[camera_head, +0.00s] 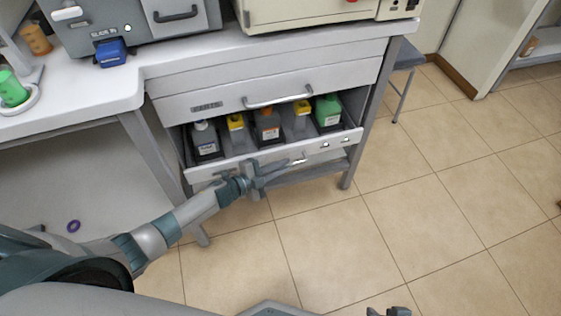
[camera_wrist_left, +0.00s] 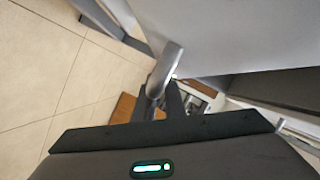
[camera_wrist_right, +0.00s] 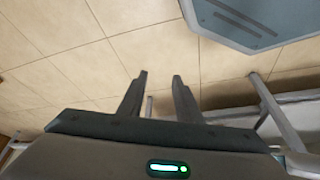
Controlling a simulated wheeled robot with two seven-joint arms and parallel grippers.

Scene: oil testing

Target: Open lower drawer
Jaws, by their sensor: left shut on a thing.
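The lower drawer (camera_head: 338,142) of the grey cabinet is pulled part way out, and its front stands forward of the upper drawer (camera_head: 215,104). Several bottles with black, yellow, orange and green parts stand inside it. My left gripper (camera_head: 262,180) is at the drawer front, shut on the metal handle (camera_head: 298,162). The handle also shows in the left wrist view (camera_wrist_left: 165,68), between the fingers. My right gripper (camera_head: 390,312) is at the bottom edge of the head view. In the right wrist view its fingers (camera_wrist_right: 160,85) are apart with nothing between them.
A grey stool (camera_head: 408,58) stands right of the cabinet. The tiled floor (camera_head: 440,180) in front and to the right is clear.

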